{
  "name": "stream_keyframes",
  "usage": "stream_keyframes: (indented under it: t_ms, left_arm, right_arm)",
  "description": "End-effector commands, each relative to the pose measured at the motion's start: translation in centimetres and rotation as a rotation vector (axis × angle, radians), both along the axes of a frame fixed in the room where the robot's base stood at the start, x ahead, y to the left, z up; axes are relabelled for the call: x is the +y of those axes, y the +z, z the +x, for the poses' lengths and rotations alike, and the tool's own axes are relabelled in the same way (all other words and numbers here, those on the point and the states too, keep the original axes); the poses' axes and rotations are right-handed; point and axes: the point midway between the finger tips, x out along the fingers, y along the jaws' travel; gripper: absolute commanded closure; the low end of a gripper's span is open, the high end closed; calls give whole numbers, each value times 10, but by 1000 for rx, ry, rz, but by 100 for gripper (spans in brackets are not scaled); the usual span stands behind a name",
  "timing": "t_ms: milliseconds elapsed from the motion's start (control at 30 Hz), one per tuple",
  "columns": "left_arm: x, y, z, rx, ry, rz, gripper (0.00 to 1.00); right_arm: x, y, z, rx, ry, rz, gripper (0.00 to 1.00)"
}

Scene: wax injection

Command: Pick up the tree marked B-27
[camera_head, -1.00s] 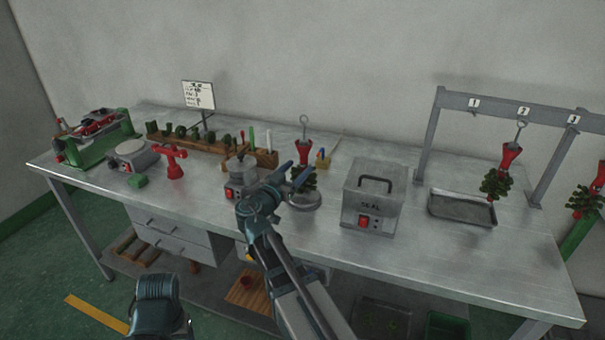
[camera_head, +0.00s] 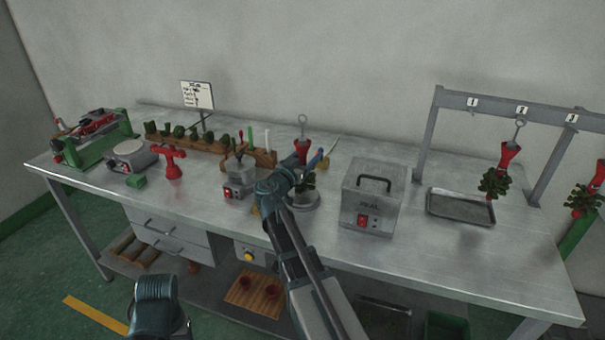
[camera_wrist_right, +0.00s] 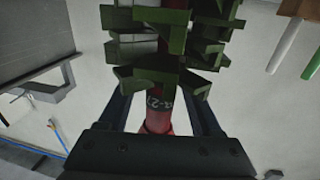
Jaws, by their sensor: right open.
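A wax tree with a red cone on top (camera_head: 302,148) and green pieces below (camera_head: 307,182) stands upright on a round base (camera_head: 303,201) near the middle of the bench. In the right wrist view it appears upside down, and its red stem (camera_wrist_right: 158,103) bears a marking that reads about "B-27", its first character unclear. My right gripper (camera_head: 305,164) is open at this tree. In the right wrist view its two dark fingers (camera_wrist_right: 160,110) lie either side of the stem, with gaps visible. My left gripper's fingers do not show in the head view.
The grey sealing box (camera_head: 360,222) stands close to the right of the tree. A small grey device (camera_head: 239,180) and a wooden rack (camera_head: 262,158) are to the left. Other trees hang (camera_head: 494,184) from the rail above a metal tray (camera_head: 461,218). The front right of the bench is clear.

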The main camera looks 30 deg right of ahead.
Motion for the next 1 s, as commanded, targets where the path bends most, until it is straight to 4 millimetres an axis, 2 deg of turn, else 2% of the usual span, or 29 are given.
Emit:
stream_keyframes:
  t_ms: [167, 500, 533, 1000]
  left_arm:
    - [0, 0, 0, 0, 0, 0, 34]
    - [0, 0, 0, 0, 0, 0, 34]
    - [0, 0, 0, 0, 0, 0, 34]
    - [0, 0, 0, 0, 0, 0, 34]
  right_arm:
    - [0, 0, 0, 0, 1, 0, 36]
    - [1, 0, 0, 0, 1, 0, 97]
    - [1, 0, 0, 0, 1, 0, 100]
    - [1, 1, 0, 0, 1, 0, 100]
